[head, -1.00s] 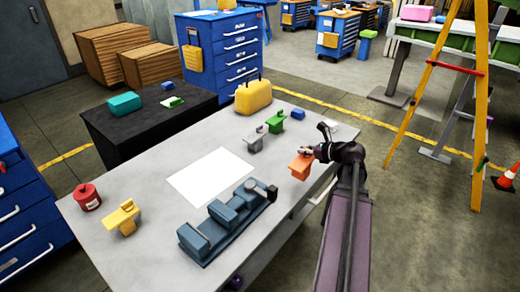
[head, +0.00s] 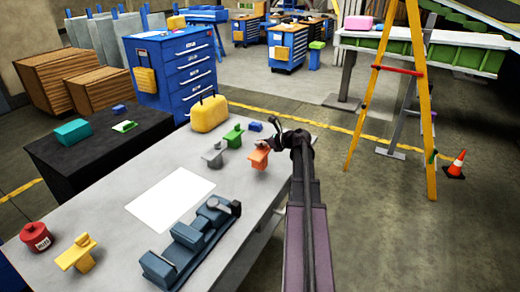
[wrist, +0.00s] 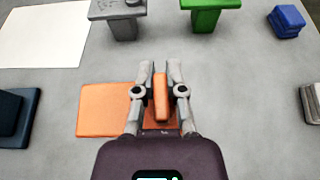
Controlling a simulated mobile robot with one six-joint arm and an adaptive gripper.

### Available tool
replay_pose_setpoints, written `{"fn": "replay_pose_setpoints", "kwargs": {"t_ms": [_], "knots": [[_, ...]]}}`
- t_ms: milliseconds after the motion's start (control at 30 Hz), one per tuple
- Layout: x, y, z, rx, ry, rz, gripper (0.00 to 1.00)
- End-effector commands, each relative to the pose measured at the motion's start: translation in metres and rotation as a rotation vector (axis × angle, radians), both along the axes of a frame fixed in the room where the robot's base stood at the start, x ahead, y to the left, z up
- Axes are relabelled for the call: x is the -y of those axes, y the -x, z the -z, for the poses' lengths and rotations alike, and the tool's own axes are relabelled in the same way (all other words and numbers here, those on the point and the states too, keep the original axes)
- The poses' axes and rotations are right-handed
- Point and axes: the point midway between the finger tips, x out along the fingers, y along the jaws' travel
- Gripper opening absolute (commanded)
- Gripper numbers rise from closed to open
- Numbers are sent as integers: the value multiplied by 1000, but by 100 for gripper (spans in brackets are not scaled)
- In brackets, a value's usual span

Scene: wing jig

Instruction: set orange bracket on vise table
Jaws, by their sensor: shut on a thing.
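The orange bracket (head: 259,158) is at the right end of the grey table (head: 112,228), close to its right edge. My gripper (wrist: 161,92) is shut on the bracket's upright tab, with one finger on each side. In the wrist view the bracket's flat orange plate (wrist: 105,112) sticks out to the left of the fingers. The bracket looks raised over the table, but the gap under it is hard to tell. A blue-grey vise (head: 190,245) lies along the table's near edge.
Grey (head: 213,154) and green (head: 233,135) brackets and a blue block (head: 255,126) stand beyond the orange one. Bare tabletop lies between sheet and orange bracket.

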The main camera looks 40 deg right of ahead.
Motion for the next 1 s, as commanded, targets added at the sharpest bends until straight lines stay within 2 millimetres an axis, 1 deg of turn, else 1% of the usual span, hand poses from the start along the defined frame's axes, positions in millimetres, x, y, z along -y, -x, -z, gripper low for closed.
{"fn": "replay_pose_setpoints", "kwargs": {"t_ms": [67,467,633,800,1000], "knots": [[4,-4,0,1,-1,1,0],[5,-5,0,1,-1,1,0],[13,-17,2,1,-1,1,0],[11,-15,19,1,-1,1,0],[11,-15,34,1,-1,1,0]]}}
